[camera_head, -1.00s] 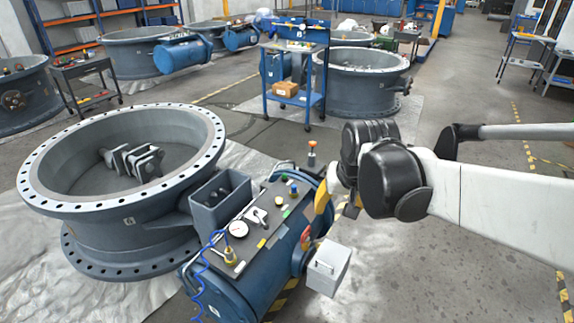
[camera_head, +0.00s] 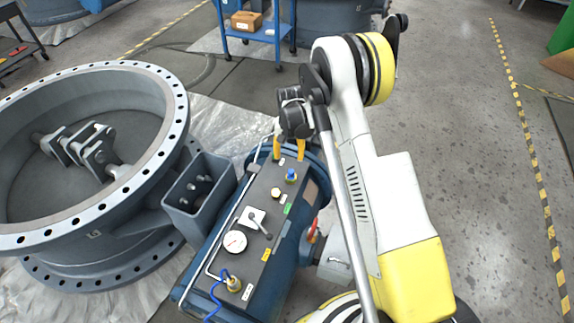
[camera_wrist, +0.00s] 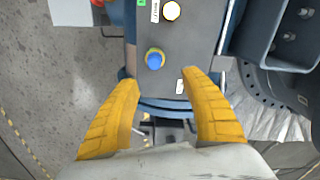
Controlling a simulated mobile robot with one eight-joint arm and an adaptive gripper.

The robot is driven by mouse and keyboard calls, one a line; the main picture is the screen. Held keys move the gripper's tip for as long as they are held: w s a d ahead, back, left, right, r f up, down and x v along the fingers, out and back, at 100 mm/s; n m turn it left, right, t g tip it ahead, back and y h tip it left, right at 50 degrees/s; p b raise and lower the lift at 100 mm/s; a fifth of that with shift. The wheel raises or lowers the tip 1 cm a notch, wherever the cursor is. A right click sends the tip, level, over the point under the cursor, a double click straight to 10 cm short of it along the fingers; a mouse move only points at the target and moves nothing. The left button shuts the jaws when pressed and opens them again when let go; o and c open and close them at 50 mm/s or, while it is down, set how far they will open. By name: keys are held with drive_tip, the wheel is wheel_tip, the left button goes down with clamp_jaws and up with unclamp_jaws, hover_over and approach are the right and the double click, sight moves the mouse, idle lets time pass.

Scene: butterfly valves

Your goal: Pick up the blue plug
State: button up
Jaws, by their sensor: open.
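The blue plug (camera_head: 291,174) sits on the dark top panel (camera_head: 262,215) of the blue cylinder, near the panel's far end. In the wrist view the blue plug (camera_wrist: 155,59) shows a round blue top with a yellowish ring around its base. My gripper (camera_head: 289,150) is open and empty, its yellow fingers pointing down over the far end of the panel. In the wrist view my gripper (camera_wrist: 166,90) has its two fingers spread wide. The plug lies beyond the fingertips there, a little left of the middle between them. Nothing is between the fingers.
A brass-rimmed white gauge (camera_head: 276,193), a lever valve (camera_head: 258,222), a larger white dial (camera_head: 235,241) and a brass fitting (camera_head: 233,284) with a blue hose stand on the panel. A metal pipe runs along its left edge. A large flanged valve (camera_head: 175,130) stands left.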

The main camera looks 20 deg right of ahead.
sight(291, 171)
drive_tip(key=f, duration=0.1)
drive_tip(key=f+b, duration=0.1)
drive_tip(key=f, duration=0.1)
drive_tip(key=f+b, duration=0.1)
drive_tip(key=f, duration=0.1)
drive_tip(key=shift+s+f, duration=0.1)
drive_tip(key=shift+s, duration=0.15)
drive_tip(key=f+b, duration=0.2)
drive_tip(key=f, duration=0.1)
drive_tip(key=f+b, duration=0.1)
drive_tip(key=f, duration=0.1)
drive_tip(key=shift+s+d+f, duration=0.1)
drive_tip(key=shift+s+d, duration=0.2)
drive_tip(key=shift+s, duration=0.05)
drive_tip(key=shift+c, duration=0.6)
drive_tip(key=c, duration=0.9)
drive_tip(key=shift+c, duration=0.2)
